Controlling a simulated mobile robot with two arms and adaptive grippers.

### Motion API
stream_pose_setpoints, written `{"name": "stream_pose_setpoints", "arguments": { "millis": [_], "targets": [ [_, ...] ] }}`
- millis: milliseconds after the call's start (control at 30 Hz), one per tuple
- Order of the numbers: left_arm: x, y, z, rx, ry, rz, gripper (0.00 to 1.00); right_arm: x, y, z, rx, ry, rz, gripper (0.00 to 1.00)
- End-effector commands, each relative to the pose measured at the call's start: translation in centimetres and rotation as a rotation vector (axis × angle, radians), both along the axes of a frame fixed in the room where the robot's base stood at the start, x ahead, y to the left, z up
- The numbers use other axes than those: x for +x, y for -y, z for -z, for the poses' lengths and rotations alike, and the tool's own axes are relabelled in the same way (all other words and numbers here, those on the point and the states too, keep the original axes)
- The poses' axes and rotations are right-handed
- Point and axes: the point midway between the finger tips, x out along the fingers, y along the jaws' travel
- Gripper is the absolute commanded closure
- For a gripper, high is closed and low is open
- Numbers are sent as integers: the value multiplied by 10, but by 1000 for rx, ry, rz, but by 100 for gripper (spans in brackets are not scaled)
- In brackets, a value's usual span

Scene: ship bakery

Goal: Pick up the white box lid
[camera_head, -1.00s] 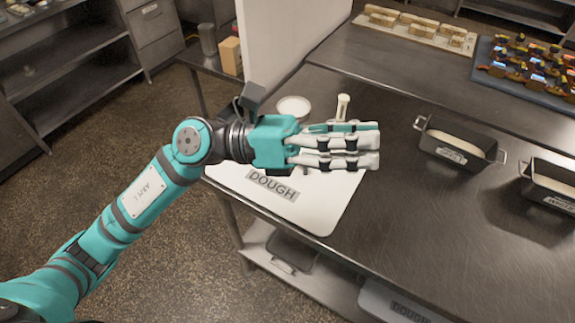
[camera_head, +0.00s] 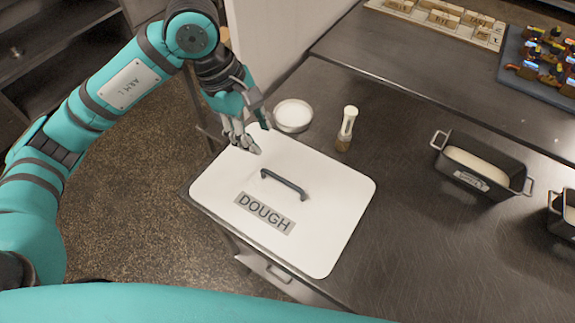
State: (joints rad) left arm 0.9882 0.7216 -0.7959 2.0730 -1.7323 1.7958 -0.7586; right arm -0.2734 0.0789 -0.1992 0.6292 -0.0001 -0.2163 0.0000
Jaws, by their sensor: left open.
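The white box lid (camera_head: 327,210) lies flat at the near left edge of the steel table. It has a "DOUGH" label (camera_head: 264,212) and a dark bar handle (camera_head: 285,184) in its middle. A dark rim of the box below shows along the lid's left edge. My left gripper (camera_head: 258,138) is open and empty, with its fingers pointing down above the lid's far left corner. It is apart from the handle, up and left of it. My right gripper is not in view.
A round white bowl (camera_head: 293,115) and a brush-like tool (camera_head: 347,128) stand just behind the lid. Dark loaf pans (camera_head: 483,165) with dough stand on the right. A wooden board (camera_head: 440,18) and a blue tray (camera_head: 540,62) lie at the back. Bare steel (camera_head: 410,240) is right of the lid.

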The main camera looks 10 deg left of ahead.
Motion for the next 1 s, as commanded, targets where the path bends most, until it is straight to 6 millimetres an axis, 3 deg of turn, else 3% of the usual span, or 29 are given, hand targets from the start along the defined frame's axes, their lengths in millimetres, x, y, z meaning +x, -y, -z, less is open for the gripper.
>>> {"name": "stream_pose_setpoints", "arguments": {
  "millis": [133, 333, 467, 600, 800, 1000],
  "targets": [
    [-1, 3, 15, 8, -7, 1, 59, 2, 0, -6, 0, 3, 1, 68],
    [1, 16, 55, 5, -8, -1, 59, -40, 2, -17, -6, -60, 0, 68],
    [2, 24, 82, 4, -7, -1, 59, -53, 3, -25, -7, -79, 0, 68],
    [4, 30, 104, 3, -4, -1, 59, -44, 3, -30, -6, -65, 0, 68],
    [5, 34, 117, 4, -2, 0, 59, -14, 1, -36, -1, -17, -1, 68],
    [5, 43, 140, 3, -7, -1, 59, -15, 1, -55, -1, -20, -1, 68]
  ]
}}
